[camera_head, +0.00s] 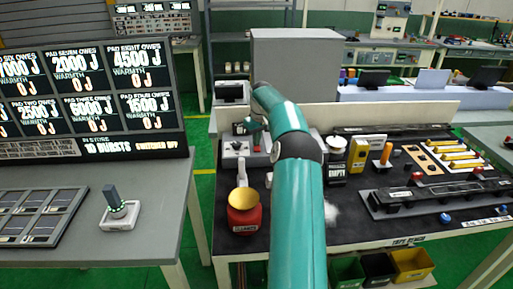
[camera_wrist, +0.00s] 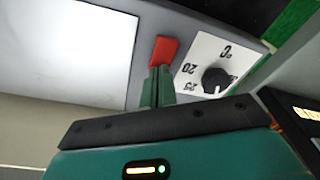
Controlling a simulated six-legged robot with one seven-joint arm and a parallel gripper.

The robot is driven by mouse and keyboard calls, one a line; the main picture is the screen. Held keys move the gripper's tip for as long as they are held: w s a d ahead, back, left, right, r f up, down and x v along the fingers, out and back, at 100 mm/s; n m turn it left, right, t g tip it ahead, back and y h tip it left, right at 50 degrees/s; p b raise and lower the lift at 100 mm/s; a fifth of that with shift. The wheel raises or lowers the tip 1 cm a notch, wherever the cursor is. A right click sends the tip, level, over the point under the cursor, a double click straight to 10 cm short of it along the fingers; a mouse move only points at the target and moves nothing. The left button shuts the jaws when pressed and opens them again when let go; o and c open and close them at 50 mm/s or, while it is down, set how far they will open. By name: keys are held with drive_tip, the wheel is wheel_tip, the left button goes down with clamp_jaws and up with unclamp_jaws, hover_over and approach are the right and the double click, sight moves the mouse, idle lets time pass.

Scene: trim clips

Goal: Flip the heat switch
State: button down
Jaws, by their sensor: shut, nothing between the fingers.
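In the wrist view a red rocker switch (camera_wrist: 163,51) sits on a grey panel beside a white plate with a black dial (camera_wrist: 216,80) marked °C, 20 and 25. My gripper (camera_wrist: 159,84) is shut and empty. Its green fingertips are at the switch's lower edge; I cannot tell whether they touch it. In the head view my teal arm reaches over the black-topped bench, and my gripper (camera_head: 252,127) is small there, above a grey control box (camera_head: 232,147) at the bench's back left. My arm hides part of this box.
A red pot with a yellow top (camera_head: 243,211) stands on the bench in front of the box. A large grey cabinet (camera_head: 295,65) stands behind. The display board (camera_head: 85,95) at left reads "SWITCHED OFF" along its bottom. A joystick (camera_head: 118,208) sits on the left table.

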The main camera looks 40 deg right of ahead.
drive_tip(key=shift+f, duration=0.1)
drive_tip(key=shift+r, duration=3.55)
